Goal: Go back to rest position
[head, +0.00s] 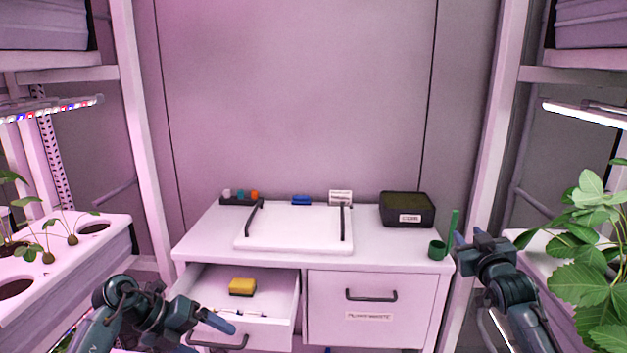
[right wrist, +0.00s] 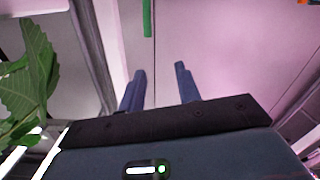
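My right gripper (head: 461,240) is raised beside the right end of the white cabinet, close to the green cup and its upright green piece in the head view. In the right wrist view its two blue fingers (right wrist: 160,88) stand apart with nothing between them. My left gripper (head: 218,322) is low at the left, in front of the open left drawer. Its fingers show edge-on, so I cannot tell their gap.
The left drawer (head: 280,312) is open with a yellow sponge (head: 242,287) inside; the right drawer (head: 352,318) is shut. A green cup (head: 437,250), black box (head: 407,210) and white board (head: 295,232) are on top. Plant racks flank both sides, with leaves (head: 590,225) at right.

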